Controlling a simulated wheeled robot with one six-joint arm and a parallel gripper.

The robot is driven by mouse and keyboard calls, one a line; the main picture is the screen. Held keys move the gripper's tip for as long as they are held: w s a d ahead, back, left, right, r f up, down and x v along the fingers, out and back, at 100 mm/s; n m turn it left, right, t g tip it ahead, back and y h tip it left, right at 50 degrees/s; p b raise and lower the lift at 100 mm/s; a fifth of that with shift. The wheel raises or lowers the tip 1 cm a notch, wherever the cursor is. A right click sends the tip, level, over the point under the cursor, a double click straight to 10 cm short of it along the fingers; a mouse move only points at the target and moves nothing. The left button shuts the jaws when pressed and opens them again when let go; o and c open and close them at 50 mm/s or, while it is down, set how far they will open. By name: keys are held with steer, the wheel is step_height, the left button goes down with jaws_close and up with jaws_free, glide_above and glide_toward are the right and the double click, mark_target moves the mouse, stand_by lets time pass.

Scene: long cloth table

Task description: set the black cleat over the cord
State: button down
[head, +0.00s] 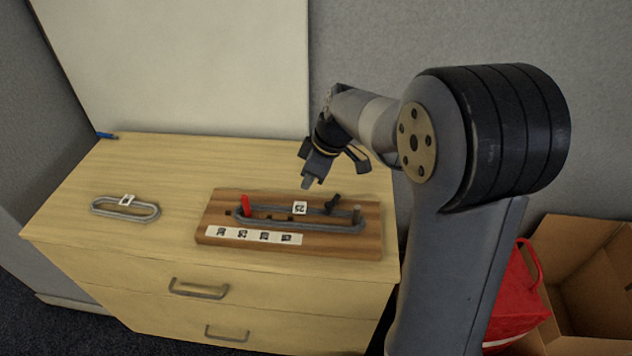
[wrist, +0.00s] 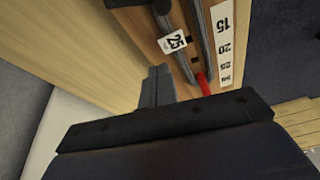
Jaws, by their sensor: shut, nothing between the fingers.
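The black cleat (head: 333,203) stands tilted at the right part of the wooden board, by the far run of the cord. I cannot tell whether it touches the cord. The grey cord (head: 310,226) is a long loop on the board with a white tag marked 25; it also shows in the wrist view (wrist: 196,28). A red cleat (head: 246,205) stands upright at the loop's left end and shows in the wrist view (wrist: 204,84). My gripper (head: 308,184) is shut and empty, above and behind the board, left of the black cleat. Its fingers (wrist: 157,84) are together.
The board (head: 215,208) has a number strip (head: 253,236) along its front and a peg (head: 357,214) at the loop's right end. Another tagged grey loop (head: 125,209) lies on the bare left tabletop. A blue pen (head: 107,136) lies at the back left.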

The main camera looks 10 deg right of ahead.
steer(key=v, duration=0.9)
steer(key=shift+s+d, duration=0.2)
steer(key=shift+s, duration=0.15)
steer(key=shift+f, duration=0.15)
